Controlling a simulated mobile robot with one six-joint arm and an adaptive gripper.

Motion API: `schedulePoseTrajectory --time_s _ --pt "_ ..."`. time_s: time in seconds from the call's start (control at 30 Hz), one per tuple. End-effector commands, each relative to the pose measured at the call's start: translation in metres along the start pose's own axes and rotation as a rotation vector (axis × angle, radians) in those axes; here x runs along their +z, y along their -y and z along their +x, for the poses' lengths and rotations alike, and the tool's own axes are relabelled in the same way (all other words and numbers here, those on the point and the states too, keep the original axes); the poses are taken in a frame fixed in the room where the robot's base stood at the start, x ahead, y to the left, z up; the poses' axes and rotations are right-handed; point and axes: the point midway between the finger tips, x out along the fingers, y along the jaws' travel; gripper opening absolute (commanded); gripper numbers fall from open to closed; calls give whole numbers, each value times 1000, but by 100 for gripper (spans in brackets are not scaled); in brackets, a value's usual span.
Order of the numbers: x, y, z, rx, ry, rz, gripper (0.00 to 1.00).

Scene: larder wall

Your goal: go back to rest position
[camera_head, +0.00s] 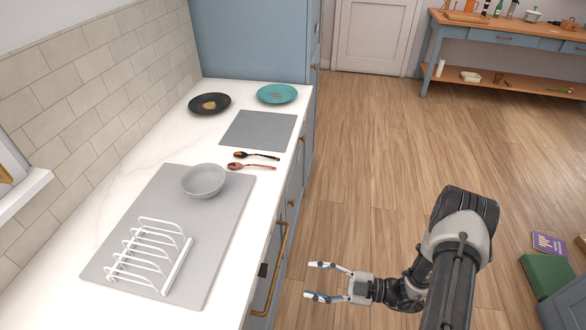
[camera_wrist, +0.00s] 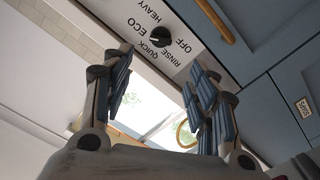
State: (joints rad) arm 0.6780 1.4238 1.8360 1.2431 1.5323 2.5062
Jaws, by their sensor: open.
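My gripper (camera_head: 318,281) is open and empty in the head view. It hangs over the wood floor, to the right of the counter front, with its fingers pointing left towards the cabinets. In the wrist view my gripper (camera_wrist: 160,95) shows two spread fingers with nothing between them. Beyond them is a panel with a black dial (camera_wrist: 160,40) and the words HEAVY, ECO, QUICK, RINSE and OFF.
The white counter (camera_head: 215,130) carries a grey mat with a white rack (camera_head: 150,253) and grey bowl (camera_head: 203,180), two spoons, a black plate (camera_head: 196,103) and a teal plate (camera_head: 290,93). A green box (camera_head: 548,274) lies on the floor at right. The middle floor is clear.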

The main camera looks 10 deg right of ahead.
Motion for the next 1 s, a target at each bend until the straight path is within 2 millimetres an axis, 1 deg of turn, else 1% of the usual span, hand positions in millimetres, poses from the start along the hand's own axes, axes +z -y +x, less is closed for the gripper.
schedulePoseTrajectory --time_s 0.1,0.17,0.27,0.37,0.43,0.6,0.67,0.8,0.87,0.9,0.97,1.0 --pt "-1 -1 0 -5 -1 -9 53" --pt "-6 -4 1 -24 -3 -43 53" --pt "-23 -15 4 -101 -13 -184 53" --pt "-53 -28 9 -231 -44 -424 53" --pt "-78 -36 12 -336 -82 -625 53" --pt "-135 -44 16 -585 -223 -1110 53" --pt "-154 -45 16 -669 -288 -1279 53" --pt "-196 -44 12 -860 -478 -1664 53" --pt "-213 -44 9 -940 -575 -1823 53" --pt "-223 -43 7 -992 -645 -1928 53" --pt "-238 -42 2 -1071 -760 -2077 53" --pt "-248 -41 -1 -1120 -845 -2174 53"
